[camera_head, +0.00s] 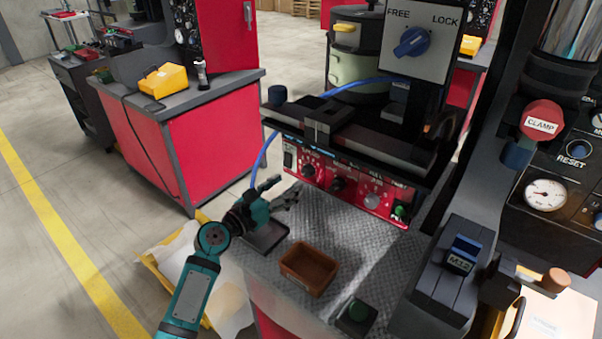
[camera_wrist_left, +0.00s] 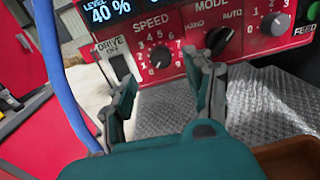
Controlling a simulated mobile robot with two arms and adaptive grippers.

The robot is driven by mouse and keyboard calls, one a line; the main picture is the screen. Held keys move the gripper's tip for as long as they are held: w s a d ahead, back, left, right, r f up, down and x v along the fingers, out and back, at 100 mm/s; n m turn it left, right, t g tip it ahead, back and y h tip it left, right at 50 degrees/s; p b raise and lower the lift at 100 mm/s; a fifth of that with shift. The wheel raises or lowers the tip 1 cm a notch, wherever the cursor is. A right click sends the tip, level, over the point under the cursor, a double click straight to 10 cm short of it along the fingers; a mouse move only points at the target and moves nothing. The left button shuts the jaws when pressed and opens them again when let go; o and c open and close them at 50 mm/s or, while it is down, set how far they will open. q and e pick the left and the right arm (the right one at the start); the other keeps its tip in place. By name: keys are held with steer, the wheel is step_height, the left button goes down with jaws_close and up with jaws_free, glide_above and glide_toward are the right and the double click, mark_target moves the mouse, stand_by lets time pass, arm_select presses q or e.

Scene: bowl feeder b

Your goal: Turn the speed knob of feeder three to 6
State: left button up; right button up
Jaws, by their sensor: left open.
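The red feeder control panel (camera_head: 345,185) sits below the black feeder body. In the left wrist view, its black round SPEED knob (camera_wrist_left: 160,57) has white numbers around it; its pointer direction is too small to read. The knob also shows small at the panel's left in the head view (camera_head: 309,170). My left gripper (camera_head: 288,197) is open and empty, in front of and below the panel's left end. In the left wrist view its two fingers (camera_wrist_left: 166,88) stand apart below the knob, not touching it. My right gripper is not in view. No feeder number is readable.
A MODE knob (camera_wrist_left: 217,38) is right of SPEED, and a DRIVE switch (camera_wrist_left: 115,60) left. A blue hose (camera_wrist_left: 62,85) runs along the left.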

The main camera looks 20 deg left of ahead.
mark_target(305, 172)
arm_select(q)
steer(key=x, duration=0.6)
steer(key=shift+w+d, duration=0.1)
steer(key=shift+w, duration=0.1)
jaws_close()
